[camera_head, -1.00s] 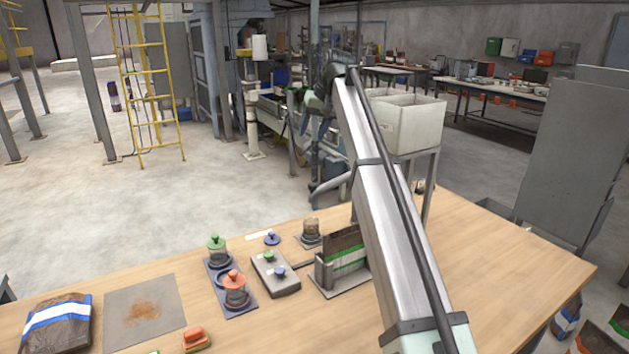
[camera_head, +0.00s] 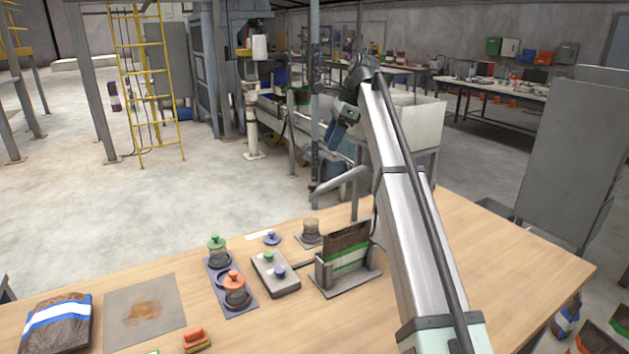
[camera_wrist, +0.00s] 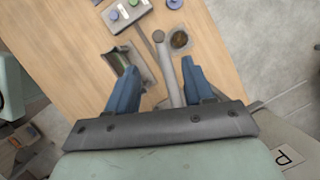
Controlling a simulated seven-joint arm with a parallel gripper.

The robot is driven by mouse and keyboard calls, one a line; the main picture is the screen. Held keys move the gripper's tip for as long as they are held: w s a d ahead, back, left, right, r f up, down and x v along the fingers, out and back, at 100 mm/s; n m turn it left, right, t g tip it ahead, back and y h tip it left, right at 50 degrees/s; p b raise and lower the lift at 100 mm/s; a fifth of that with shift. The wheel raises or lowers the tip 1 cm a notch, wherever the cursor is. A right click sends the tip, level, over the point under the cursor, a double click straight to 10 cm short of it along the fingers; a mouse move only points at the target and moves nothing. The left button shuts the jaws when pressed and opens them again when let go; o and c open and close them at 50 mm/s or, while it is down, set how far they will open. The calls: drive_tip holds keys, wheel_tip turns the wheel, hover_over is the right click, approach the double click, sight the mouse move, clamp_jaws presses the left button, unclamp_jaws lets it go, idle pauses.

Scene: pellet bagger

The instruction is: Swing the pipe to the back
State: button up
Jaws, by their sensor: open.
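The pipe (camera_head: 338,187) is a grey, bent tube at the back edge of the wooden table, behind the bag holder. In the wrist view the pipe (camera_wrist: 167,72) has a round end and runs back between my fingers. My gripper (camera_head: 333,144) hangs above the pipe, pointing down, in the head view. In the wrist view my gripper (camera_wrist: 159,67) is open, with one blue finger on each side of the pipe. I cannot tell whether the fingers reach down to its height. No contact shows.
A bag with a green stripe (camera_head: 349,254) stands in a holder near the pipe. A pale bin (camera_head: 418,120) stands behind my arm. The table's right side is clear.

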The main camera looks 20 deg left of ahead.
sight(314, 184)
drive_tip(key=shift+m, duration=0.3)
drive_tip(key=x, duration=1.3)
drive_tip(key=shift+s+f, duration=0.15)
drive_tip(key=shift+f, duration=0.25)
drive_tip(key=shift+c, duration=0.4)
clamp_jaws()
